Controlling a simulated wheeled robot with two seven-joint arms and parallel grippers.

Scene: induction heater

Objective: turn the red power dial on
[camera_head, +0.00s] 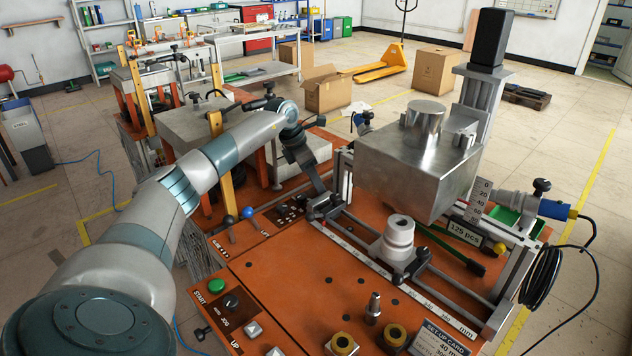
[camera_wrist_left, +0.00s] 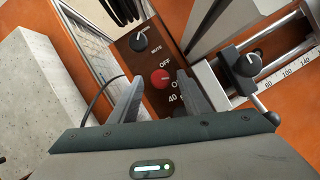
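The red power dial (camera_wrist_left: 160,77) shows in the left wrist view on a dark brown panel (camera_wrist_left: 148,62), with an OFF label just above it and a partly covered label below right. Its pointer mark is too small to read surely. My left gripper (camera_wrist_left: 160,82) is open, with one finger on each side of the dial; whether they touch it I cannot tell. In the head view my left gripper (camera_head: 320,196) points down at the panel beside the heater frame, and the red dial is not discernible there. My right gripper is not in view.
A black knob (camera_wrist_left: 140,40) sits above the red dial on the panel. A metal rail with a black clamp knob (camera_wrist_left: 248,64) lies close on the right.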

